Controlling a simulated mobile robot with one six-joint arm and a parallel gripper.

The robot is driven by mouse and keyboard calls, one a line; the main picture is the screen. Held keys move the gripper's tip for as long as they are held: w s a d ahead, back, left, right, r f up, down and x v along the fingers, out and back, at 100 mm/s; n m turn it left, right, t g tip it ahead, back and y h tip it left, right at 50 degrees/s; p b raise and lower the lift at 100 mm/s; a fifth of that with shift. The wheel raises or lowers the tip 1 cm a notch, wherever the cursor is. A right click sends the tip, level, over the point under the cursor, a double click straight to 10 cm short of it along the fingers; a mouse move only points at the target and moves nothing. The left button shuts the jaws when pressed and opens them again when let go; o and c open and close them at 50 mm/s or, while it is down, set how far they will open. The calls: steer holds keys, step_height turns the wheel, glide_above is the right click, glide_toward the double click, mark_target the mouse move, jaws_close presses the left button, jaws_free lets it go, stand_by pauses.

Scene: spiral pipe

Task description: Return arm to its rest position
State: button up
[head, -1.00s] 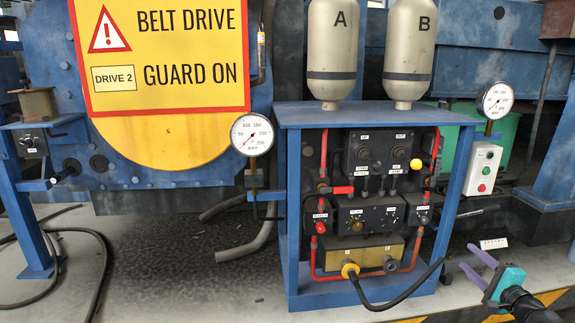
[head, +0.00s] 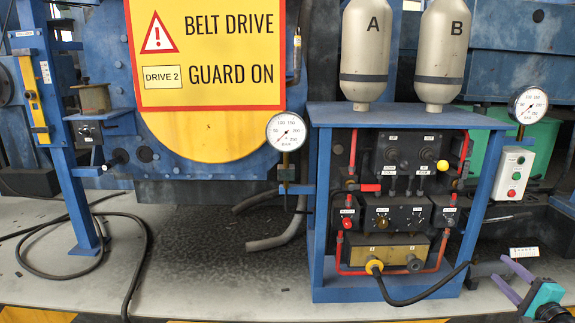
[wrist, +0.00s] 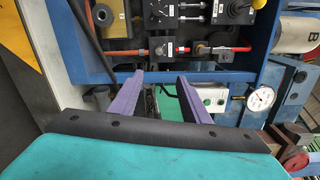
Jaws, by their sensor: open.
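My gripper (head: 508,280) is at the lower right of the head view, with purple fingers and a teal body. Its fingers are apart and nothing is between them. It is to the right of the blue cabinet (head: 318,220), in front of the floor by a small white label. In the wrist view my gripper (wrist: 162,85) also shows open and empty, with the cabinet's panel beyond its fingertips. The rest of my arm is mostly out of the head view.
Two gauges (head: 286,131) (head: 530,105) flank the cabinet. A white button box (head: 514,173) stands at right. Loose cable (head: 140,262) lies on the left floor.

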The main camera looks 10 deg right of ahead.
steer(key=w+a+n+g+y+p, duration=0.1)
steer(key=w+a+y+p, duration=0.1)
steer(key=w+a+p, duration=0.45)
steer(key=w+a+f+n+y+p, duration=0.1)
steer(key=w+a+y, duration=0.15)
steer(key=a, duration=0.65)
steer(key=w+a+n+g+y+p, duration=0.1)
steer(key=w+a+y+p, duration=0.1)
steer(key=w+a+p, duration=0.4)
steer(key=s+a+f+n+g+y+p, duration=0.1)
steer(key=a+f+n+g+y+p, duration=0.2)
steer(key=a, duration=0.9)
steer(key=s+a+f+n+g+y+p, duration=0.1)
steer(key=s+a+f+n+g+p, duration=0.3)
steer(key=a, duration=0.9)
steer(key=s+a+f+n+g+p, duration=0.2)
steer(key=s+a+f+g+p, duration=0.2)
steer(key=s+a+p, duration=0.3)
steer(key=s+a+f+n+g+p, duration=0.2)
steer(key=s+a+f+g+p, duration=0.2)
steer(key=s+a, duration=0.5)
steer(key=s+d+f+n+g+h+p, duration=0.1)
steer(key=s+d+n+g+h, duration=0.2)
steer(key=s, duration=0.5)
steer(key=s+d+f+n+g+h+p, duration=0.2)
steer(key=s+d+n+h, duration=0.2)
steer(key=s+d, duration=0.3)
steer(key=shift+s+f+g+h, duration=0.25)
steer(key=shift+s+g+h, duration=0.15)
steer(key=shift+s+h, duration=0.3)
